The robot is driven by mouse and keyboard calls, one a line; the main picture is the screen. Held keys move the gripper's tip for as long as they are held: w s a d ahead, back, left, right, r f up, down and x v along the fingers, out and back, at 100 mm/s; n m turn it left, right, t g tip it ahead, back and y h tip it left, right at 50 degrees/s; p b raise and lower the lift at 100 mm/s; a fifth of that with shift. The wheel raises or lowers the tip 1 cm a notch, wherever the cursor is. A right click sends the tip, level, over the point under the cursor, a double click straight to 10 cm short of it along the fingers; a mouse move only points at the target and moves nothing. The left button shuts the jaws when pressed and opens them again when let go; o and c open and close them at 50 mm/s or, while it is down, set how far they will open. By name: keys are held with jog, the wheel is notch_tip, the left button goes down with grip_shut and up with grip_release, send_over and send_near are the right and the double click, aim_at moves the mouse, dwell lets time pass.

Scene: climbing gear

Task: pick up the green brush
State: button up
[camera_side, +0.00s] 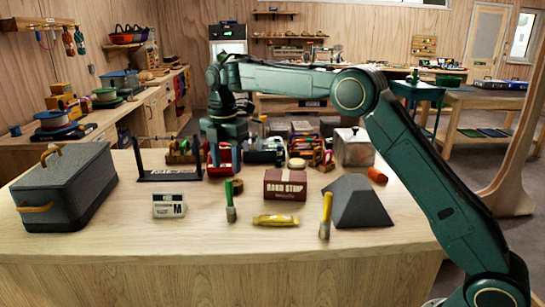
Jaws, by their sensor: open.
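The green brush (229,190) stands upright near the front of the wooden table, left of centre, with its green handle up and pale bristles down. My gripper (222,165) points down just behind and above it in the picture. Its jaws are open, and the brush is not between them as far as I can see. Red and dark items behind the gripper make its fingertips hard to pick out.
A similar yellow brush (326,212) stands to the right, beside a dark grey wedge (357,203). A maroon box (285,185), a yellow packet (276,220) and a white labelled block (169,205) are near the green brush. A grey case (65,185) stands at left. The front strip is clear.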

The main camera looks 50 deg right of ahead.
aim_at(231, 205)
jog(key=shift+s+f, duration=0.1)
jog(key=shift+f, duration=5.35)
grip_shut()
